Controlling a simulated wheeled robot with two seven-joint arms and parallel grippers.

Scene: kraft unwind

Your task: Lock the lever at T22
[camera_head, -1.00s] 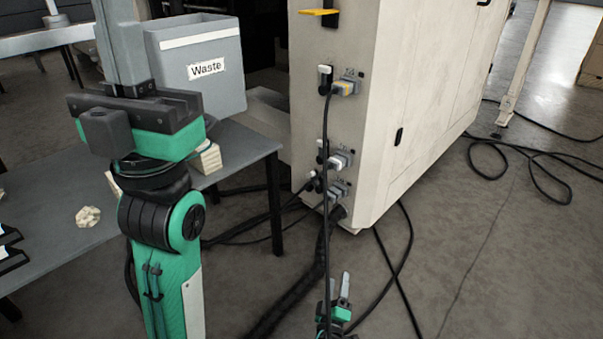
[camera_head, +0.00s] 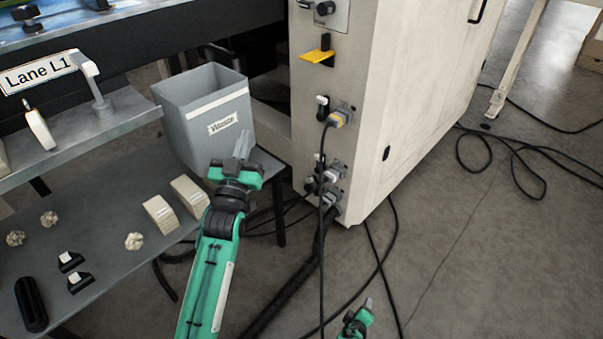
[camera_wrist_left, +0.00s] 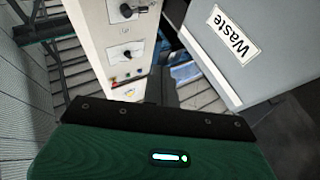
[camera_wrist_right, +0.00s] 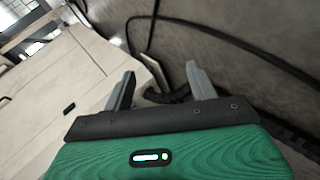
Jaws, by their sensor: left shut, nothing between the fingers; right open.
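The side of the beige cabinet (camera_head: 385,110) carries a grey-and-yellow plug (camera_head: 340,118) with a black, white-tipped lever (camera_head: 322,107) beside it. Two more plugs sit lower, an upper one (camera_head: 334,173) and a lower one (camera_head: 331,197), with small dark levers at their left. The labels are too small to read, so I cannot tell which is T22. My left gripper (camera_head: 243,146) is shut and empty, in front of the waste bin and left of the plugs. My right gripper (camera_head: 368,303) is low, below the plugs; its fingers are apart and empty in the right wrist view (camera_wrist_right: 161,85).
The grey waste bin (camera_head: 205,95) stands left of the cabinet. A grey table (camera_head: 110,275) with loose parts is at the left. A yellow bracket (camera_head: 318,57) juts from the cabinet above the plugs. Black cables hang from the plugs and cross the floor.

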